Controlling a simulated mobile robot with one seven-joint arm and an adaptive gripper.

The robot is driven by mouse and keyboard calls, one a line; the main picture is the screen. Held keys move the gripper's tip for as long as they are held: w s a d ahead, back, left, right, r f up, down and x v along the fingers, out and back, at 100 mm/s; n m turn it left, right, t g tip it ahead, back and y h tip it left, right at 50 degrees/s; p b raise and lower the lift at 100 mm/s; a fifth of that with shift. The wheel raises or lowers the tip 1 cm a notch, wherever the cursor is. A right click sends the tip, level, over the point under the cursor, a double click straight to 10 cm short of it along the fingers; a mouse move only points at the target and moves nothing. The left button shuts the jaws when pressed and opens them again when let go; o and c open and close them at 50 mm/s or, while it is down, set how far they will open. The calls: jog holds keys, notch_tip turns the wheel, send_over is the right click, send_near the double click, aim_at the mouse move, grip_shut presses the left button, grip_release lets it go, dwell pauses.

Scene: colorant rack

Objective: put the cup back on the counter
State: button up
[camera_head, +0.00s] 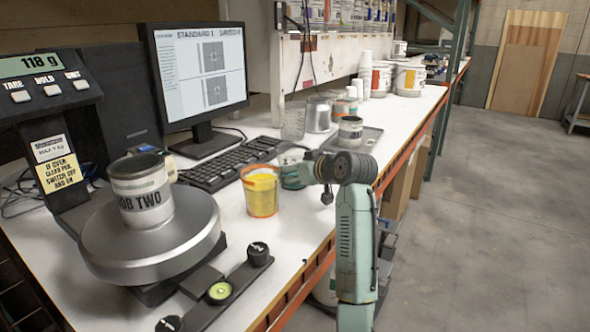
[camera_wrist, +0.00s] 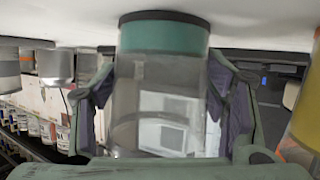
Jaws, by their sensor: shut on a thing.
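A clear cup (camera_wrist: 160,100) with a teal band and a dark ring at its base end fills the middle of the wrist view, which is upside down. My gripper (camera_wrist: 158,112) has a finger on each side of the cup and is shut on it. In the head view my gripper (camera_head: 308,172) is low over the white counter (camera_head: 285,232), just right of a yellow container; the cup shows there only in part as a small teal patch. The cup's base is at or close above the counter; I cannot tell whether it touches.
The yellow container (camera_head: 261,192) stands close left of my gripper. A keyboard (camera_head: 232,163), monitor (camera_head: 203,75) and scale plate (camera_head: 150,240) with a can (camera_head: 142,195) are further left. A tray (camera_head: 368,140) with a can is behind. Clear counter lies in front.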

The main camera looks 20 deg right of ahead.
jog(key=o, duration=1.3)
jog(key=b+v, duration=0.2)
jog(key=v, duration=1)
jog(key=shift+b, duration=0.3)
jog(key=shift+s+d, duration=0.1)
